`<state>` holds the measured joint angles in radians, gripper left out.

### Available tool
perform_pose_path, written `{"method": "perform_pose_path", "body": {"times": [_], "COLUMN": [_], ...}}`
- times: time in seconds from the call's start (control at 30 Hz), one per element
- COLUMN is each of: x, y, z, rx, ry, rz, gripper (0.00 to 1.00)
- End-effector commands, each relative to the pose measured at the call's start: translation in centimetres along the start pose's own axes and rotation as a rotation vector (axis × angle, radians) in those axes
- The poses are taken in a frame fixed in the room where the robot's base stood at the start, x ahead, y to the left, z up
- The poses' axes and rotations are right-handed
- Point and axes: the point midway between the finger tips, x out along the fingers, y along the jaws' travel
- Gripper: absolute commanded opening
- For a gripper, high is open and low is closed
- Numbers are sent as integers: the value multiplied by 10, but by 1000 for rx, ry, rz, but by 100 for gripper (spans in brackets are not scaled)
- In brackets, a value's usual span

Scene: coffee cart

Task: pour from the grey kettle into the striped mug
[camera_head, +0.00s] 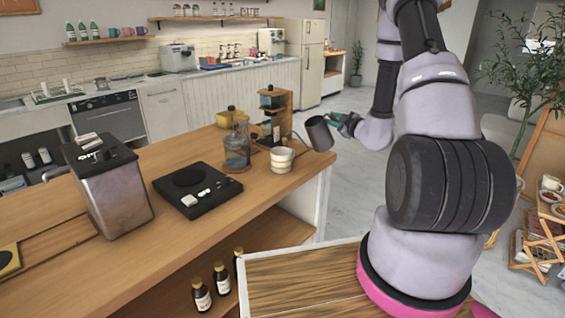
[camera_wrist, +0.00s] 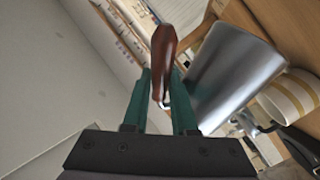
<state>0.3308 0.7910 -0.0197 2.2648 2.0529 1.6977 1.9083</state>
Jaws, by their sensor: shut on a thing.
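The grey kettle (camera_head: 319,134) is held in the air at the counter's right end, tilted, just right of and above the striped mug. It also fills the upper right of the wrist view (camera_wrist: 225,70). My gripper (camera_head: 345,123) is shut on its reddish-brown handle (camera_wrist: 163,55); the green fingers lie on both sides of it. The striped mug (camera_head: 281,160), white with yellow bands, stands upright on the counter near its right end. It shows partly behind the kettle in the wrist view (camera_wrist: 292,97). No stream of liquid is visible, and the mug's inside is too small to tell.
A glass carafe (camera_head: 237,150) stands close to the mug's left, with a wooden stand (camera_head: 274,105) behind. A black scale (camera_head: 190,187) and a metal machine (camera_head: 108,185) are further left. The counter's (camera_head: 270,207) front edge is bare. Open floor lies beyond its right end.

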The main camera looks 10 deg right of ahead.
Motion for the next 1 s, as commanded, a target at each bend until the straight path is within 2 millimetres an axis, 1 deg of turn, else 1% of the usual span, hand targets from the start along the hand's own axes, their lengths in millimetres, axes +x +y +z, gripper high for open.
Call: {"method": "perform_pose_path", "body": {"times": [0.37, 0.67, 1.0], "x": [0, 0, 0], "y": [0, 4, 4], "z": [0, -8, -7], "rx": [0, -41, -43], "ry": [1, -7, -8], "rz": [1, -2, -2], "gripper": [0, 0, 0]}}
